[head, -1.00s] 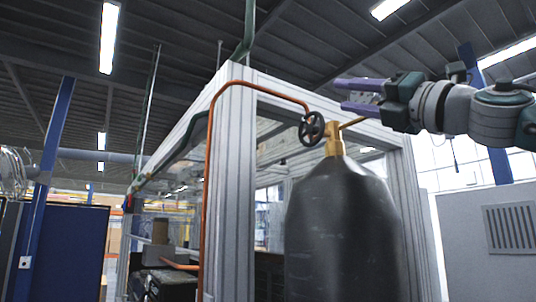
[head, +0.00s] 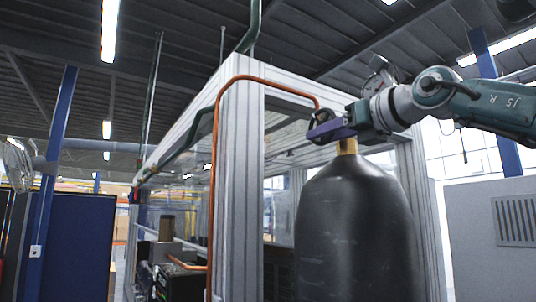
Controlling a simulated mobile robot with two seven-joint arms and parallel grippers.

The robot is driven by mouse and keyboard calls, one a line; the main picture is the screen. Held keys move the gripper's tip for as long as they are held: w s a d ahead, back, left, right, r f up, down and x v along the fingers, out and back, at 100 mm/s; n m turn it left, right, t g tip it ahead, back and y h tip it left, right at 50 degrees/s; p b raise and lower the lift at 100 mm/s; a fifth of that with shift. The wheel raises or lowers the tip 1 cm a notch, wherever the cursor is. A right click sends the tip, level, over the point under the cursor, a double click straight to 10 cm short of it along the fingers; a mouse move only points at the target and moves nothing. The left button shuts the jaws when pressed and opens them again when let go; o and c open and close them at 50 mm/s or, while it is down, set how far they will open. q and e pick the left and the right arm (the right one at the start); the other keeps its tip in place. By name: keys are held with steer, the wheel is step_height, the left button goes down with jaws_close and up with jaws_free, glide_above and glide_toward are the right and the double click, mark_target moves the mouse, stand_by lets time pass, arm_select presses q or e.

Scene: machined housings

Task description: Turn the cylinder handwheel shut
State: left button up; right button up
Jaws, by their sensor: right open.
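The black handwheel (head: 319,121) sits at the top of the dark gas cylinder (head: 356,235), on its brass valve (head: 347,146). My right gripper (head: 322,132) is at the handwheel, with its purple fingers over the wheel's lower right part and hiding some of it. The jaws are open. I cannot tell whether a finger touches the rim. The gripper also hides much of the brass valve. My left gripper is not in view.
A copper pipe (head: 209,180) bends over the top of the frame towards the valve. A light metal frame post (head: 236,200) stands left of the cylinder. A grey panel with a vent (head: 475,230) stands at the right.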

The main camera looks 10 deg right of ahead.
steer(key=shift+w+a, duration=0.15)
steer(key=shift+w, duration=0.3)
steer(key=shift+c, duration=0.3)
steer(key=shift+s, duration=0.1)
jaws_close()
